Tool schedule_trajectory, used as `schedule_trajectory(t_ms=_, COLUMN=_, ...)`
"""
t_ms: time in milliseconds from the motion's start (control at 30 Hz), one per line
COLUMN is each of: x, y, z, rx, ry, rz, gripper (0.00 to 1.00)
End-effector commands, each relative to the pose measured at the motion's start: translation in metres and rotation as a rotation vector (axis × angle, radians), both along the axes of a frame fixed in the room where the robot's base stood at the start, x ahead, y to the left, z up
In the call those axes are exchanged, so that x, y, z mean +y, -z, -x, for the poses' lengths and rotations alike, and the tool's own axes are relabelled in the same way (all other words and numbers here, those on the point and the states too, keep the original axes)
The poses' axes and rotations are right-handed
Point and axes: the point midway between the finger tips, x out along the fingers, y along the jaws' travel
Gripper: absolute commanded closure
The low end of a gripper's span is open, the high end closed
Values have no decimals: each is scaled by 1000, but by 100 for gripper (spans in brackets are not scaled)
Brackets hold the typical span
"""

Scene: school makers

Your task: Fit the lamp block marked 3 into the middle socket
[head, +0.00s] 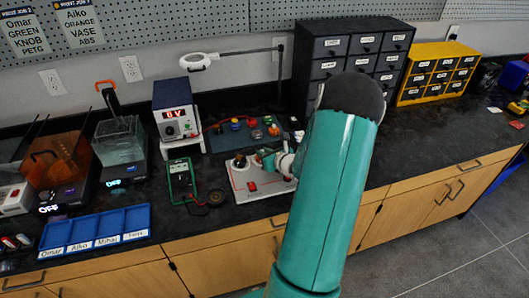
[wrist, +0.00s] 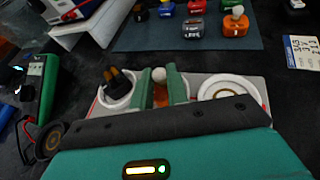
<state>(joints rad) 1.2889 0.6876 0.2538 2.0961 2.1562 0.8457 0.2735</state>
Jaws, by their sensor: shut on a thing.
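My gripper (wrist: 162,88) is shut on an orange block with a white dome, the lamp block (wrist: 159,76). Its number is not readable. In the wrist view, the block sits between the green fingers, over the middle of the light socket board (wrist: 259,83). The middle socket is hidden, so I cannot tell if the block is seated. The left ring socket (wrist: 103,101) holds a dark block with two brown-topped posts (wrist: 118,80). The right ring socket (wrist: 222,90) looks empty. In the head view, my gripper (head: 267,157) is at the board (head: 243,192), partly hidden by my arm.
Behind the board, a dark mat (wrist: 142,39) holds several coloured blocks, including another orange one with a white dome (wrist: 236,23). A green meter (head: 181,179) with leads stands left. A blue tray (head: 97,227), power supply (head: 175,110) and drawer cabinets (head: 350,45) stand around.

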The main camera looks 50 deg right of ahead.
Motion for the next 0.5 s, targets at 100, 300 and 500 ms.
schedule_trajectory(t_ms=100, x=0, y=2, z=0, rx=0, ry=0, rz=0, gripper=100)
schedule_trajectory(t_ms=300, x=0, y=4, z=0, rx=-1, ry=0, rz=0, gripper=77)
schedule_trajectory(t_ms=500, x=0, y=5, z=0, rx=0, ry=0, rz=0, gripper=75)
